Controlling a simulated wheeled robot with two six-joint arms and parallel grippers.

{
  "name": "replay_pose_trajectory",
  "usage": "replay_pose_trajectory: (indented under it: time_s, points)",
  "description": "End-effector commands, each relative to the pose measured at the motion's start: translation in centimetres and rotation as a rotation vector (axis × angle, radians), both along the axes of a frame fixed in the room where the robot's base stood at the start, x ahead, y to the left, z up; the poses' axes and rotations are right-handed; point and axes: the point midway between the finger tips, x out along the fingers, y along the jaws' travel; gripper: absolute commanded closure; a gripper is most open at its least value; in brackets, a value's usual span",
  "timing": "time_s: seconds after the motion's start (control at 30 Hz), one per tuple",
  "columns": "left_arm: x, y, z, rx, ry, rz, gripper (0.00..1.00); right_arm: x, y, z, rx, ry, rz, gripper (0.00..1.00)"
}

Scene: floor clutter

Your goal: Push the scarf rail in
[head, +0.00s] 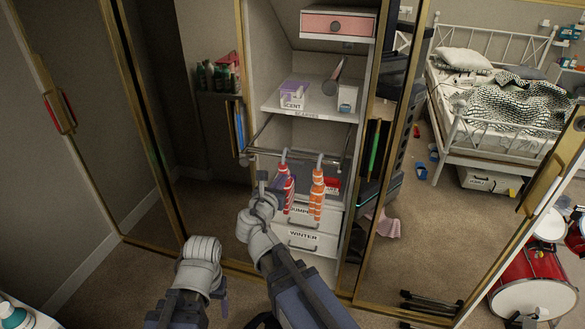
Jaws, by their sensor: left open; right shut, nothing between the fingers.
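The scarf rail (330,159) is a thin dark metal frame sticking out of the wardrobe below the shelves. Two scarves hang from it on grey hooks: a red and white one (284,187) and an orange striped one (317,192). My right gripper (263,178) is shut and empty, pointing up just below the rail's left front end. I cannot tell whether it touches the rail. My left gripper (223,295) is low at the left, pointing down, away from the rail, and mostly hidden by its wrist.
Drawers (303,240), one labelled WINTER, sit below the scarves. Gold-framed mirror doors flank the opening. A red drum (530,285) stands at the right.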

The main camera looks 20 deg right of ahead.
Motion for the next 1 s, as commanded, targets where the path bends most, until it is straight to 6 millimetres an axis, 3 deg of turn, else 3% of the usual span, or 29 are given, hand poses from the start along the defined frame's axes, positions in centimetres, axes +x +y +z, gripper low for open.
replay_pose_trajectory:
  time_s: [0.6, 1.0]
  points:
    - [0.0, 0.0, -2.3, 0.0, 0.0, 0.0, 0.3, 9.3, -6.2, -2.4, 0.004, 0.0, -0.005, 1.0]
    - [0.0, 0.0, -2.6, 0.0, 0.0, 0.0, 0.3, 11.0, -7.5, -2.7, 0.003, 0.0, -0.003, 1.0]
